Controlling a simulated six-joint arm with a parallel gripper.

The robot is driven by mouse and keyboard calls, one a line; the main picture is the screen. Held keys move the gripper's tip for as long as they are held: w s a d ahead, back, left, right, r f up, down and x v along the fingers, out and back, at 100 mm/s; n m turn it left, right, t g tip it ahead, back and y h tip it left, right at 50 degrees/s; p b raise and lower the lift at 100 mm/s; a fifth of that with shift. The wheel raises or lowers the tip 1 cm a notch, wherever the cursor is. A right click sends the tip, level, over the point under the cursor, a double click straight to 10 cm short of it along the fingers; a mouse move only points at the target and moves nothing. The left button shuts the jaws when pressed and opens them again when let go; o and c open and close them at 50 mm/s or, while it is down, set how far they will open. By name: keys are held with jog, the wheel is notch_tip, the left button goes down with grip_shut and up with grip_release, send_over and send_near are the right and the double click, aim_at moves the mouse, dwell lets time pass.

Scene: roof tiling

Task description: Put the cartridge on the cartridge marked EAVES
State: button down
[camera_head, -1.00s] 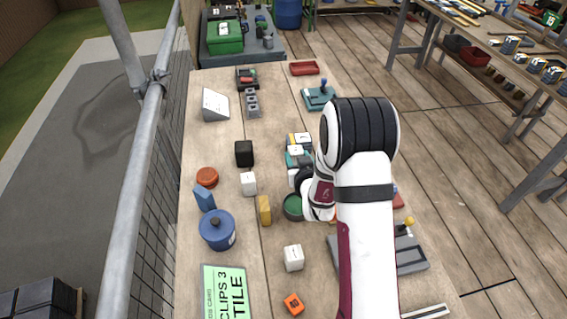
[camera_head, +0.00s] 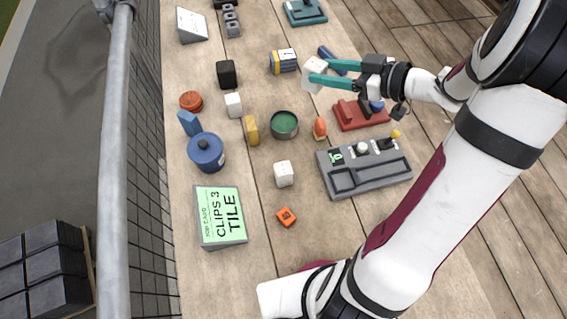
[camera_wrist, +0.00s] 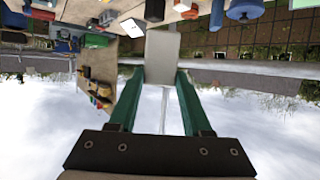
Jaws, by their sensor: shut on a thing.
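My gripper (camera_head: 321,72) is shut on a white block (camera_head: 313,75), held by its two teal fingers. The block's pale face also shows between the fingers in the wrist view (camera_wrist: 162,60). Left of the held block in the head view is a block (camera_head: 284,62) with a white, black-marked top and yellow and blue sides. Two more white blocks stand on the table, one by the black cube (camera_head: 233,105) and one nearer the front (camera_head: 284,174). I cannot read the word EAVES on anything.
A green round tin (camera_head: 284,125), an orange cone-like piece (camera_head: 320,128), a red fixture (camera_head: 361,114) and a grey control box (camera_head: 364,168) lie below the gripper. A blue pot (camera_head: 206,152) and a green job card (camera_head: 221,215) are at left.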

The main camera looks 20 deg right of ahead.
jog(key=s+f+n+g+y, duration=0.1)
jog(key=s+n+g+y, duration=0.35)
jog(key=s, duration=1.15)
send_over(283, 174)
jog(key=d, duration=0.3)
notch_tip(283, 174, down, 11)
jog(key=shift+w+f+n+h, duration=0.15)
jog(key=shift+n+h, duration=0.2)
jog(key=shift+g, duration=0.25)
jog(key=shift+f, duration=0.1)
jog(key=shift+c, duration=1.7)
grip_release()
